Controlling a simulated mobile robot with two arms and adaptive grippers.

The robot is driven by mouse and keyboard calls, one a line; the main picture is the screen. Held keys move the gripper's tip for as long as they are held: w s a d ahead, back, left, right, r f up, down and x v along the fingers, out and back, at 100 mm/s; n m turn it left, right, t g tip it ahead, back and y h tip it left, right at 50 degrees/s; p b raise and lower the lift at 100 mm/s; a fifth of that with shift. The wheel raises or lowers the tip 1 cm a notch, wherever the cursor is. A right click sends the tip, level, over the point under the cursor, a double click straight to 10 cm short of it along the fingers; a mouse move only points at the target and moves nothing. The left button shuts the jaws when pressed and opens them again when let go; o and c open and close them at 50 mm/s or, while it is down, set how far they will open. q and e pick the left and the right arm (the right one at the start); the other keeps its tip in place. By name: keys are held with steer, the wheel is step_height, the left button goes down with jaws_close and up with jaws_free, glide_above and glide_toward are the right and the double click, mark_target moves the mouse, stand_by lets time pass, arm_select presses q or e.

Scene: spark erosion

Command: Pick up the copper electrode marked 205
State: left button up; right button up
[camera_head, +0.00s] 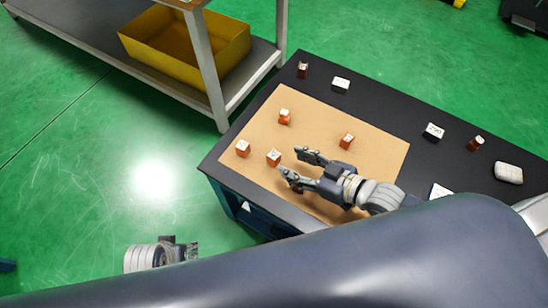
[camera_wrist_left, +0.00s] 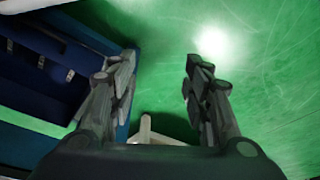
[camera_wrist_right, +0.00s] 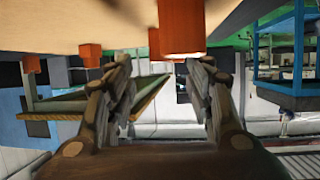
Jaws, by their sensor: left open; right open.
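Copper electrodes with white tops stand on the tan mat (camera_head: 240,175): one at the back (camera_head: 284,116), one at left (camera_head: 243,148), one in front of my right gripper (camera_head: 274,158), one at right (camera_head: 346,141). Their marks are too small to read, so I cannot tell which is 205. My right gripper (camera_head: 293,164) is open and empty, low over the mat, its fingertips just short of the front electrode. In the upside-down right wrist view, a near electrode (camera_wrist_right: 181,30) shows beyond the open fingers. My left gripper (camera_wrist_left: 160,75) is open and empty over the floor.
The black tabletop (camera_head: 385,108) also holds dark red-brown pieces (camera_head: 303,69) (camera_head: 476,143), white-topped blocks (camera_head: 340,85) (camera_head: 433,131) and a pale rounded item (camera_head: 508,173). A shelf unit with a yellow bin (camera_head: 180,50) stands behind left.

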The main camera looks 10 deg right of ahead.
mark_target(277, 157)
arm_select(q)
step_height(277, 157, up, 6)
steer(key=b, duration=0.1)
steer(key=shift+s+b, duration=0.2)
steer(key=shift+b, duration=0.1)
arm_select(e)
steer(key=shift+x, duration=2.8)
arm_select(q)
steer(key=shift+a, duration=0.1)
arm_select(e)
steer(key=shift+r, duration=0.15)
steer(key=shift+a, duration=0.1)
jaws_close()
